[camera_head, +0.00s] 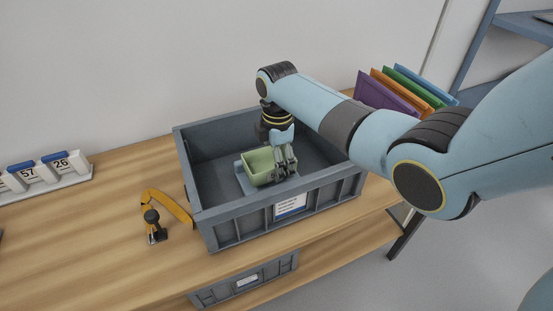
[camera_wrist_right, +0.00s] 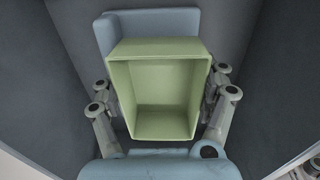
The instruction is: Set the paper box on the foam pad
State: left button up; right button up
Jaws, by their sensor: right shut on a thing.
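The paper box (camera_head: 258,168) is a pale green open-topped box inside the large grey crate (camera_head: 222,234). In the right wrist view the box (camera_wrist_right: 160,95) is upright and looks empty. My right gripper (camera_head: 285,168) reaches down into the crate and is shut on the box, with fingers on two opposite sides of it. The foam pad (camera_wrist_right: 155,23) is a blue-grey piece with a raised left edge, partly hidden under the box. In the head view the pad (camera_head: 242,180) shows at the box's left. I cannot tell whether the box touches it. My left gripper is not in view.
The crate's high walls stand close around the gripper. A number-block stand (camera_head: 50,183) is further left. Coloured folders (camera_head: 400,92) stand behind my right arm.

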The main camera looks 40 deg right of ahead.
jog(key=shift+f, duration=0.35)
jog(key=o, duration=1.1)
notch_tip(320, 180, up, 12)
jog(key=p, duration=1.2)
